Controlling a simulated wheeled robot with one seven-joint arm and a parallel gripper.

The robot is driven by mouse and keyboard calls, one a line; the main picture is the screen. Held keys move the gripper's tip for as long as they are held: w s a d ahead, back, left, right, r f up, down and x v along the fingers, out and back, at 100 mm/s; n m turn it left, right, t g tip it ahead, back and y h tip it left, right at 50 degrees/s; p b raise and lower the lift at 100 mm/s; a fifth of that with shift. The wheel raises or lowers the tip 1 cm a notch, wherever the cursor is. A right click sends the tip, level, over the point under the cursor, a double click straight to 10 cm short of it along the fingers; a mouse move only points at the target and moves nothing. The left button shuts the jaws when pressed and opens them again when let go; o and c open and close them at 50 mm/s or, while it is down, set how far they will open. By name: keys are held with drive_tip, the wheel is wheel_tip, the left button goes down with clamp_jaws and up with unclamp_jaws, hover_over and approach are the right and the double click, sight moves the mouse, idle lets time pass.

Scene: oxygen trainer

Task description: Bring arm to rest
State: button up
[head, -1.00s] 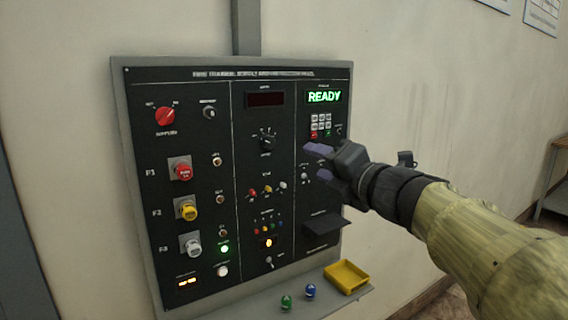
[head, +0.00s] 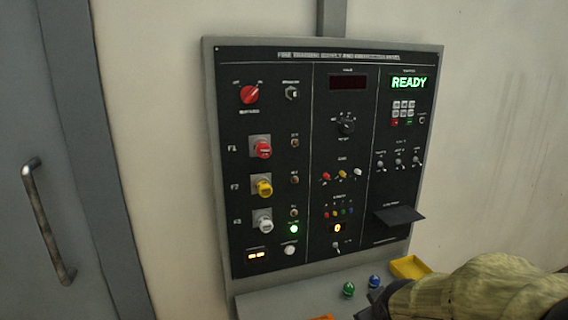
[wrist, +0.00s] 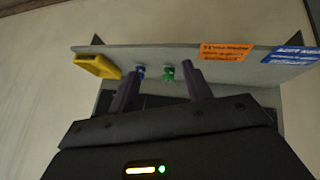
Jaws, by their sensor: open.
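My arm enters the head view from the lower right, in a yellow-green sleeve. My gripper (head: 374,302) is at the bottom edge of that view, low and in front of the panel's shelf, partly cut off. In the wrist view my gripper (wrist: 162,92) shows two dark purple fingers, apart, with nothing between them. The control panel (head: 318,150) is on the wall, with a green READY display (head: 409,82) at its upper right. My gripper is apart from the panel's controls.
A shelf (head: 262,305) juts out below the panel. It bears a green knob-like piece (head: 348,289), a blue one (head: 374,282) and a yellow tray (head: 409,267). Orange (wrist: 226,52) and blue (wrist: 295,56) labels show in the wrist view. A grey door with a handle (head: 46,220) is at left.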

drive_tip(key=s+a+f+m+g+y, duration=0.1)
drive_tip(key=s+a+f+m+g, duration=0.35)
drive_tip(key=s+f, duration=0.4)
wheel_tip(320, 180, up, 22)
drive_tip(key=p, duration=2.1)
drive_tip(key=shift+s+d, duration=0.2)
drive_tip(key=shift+s, duration=0.05)
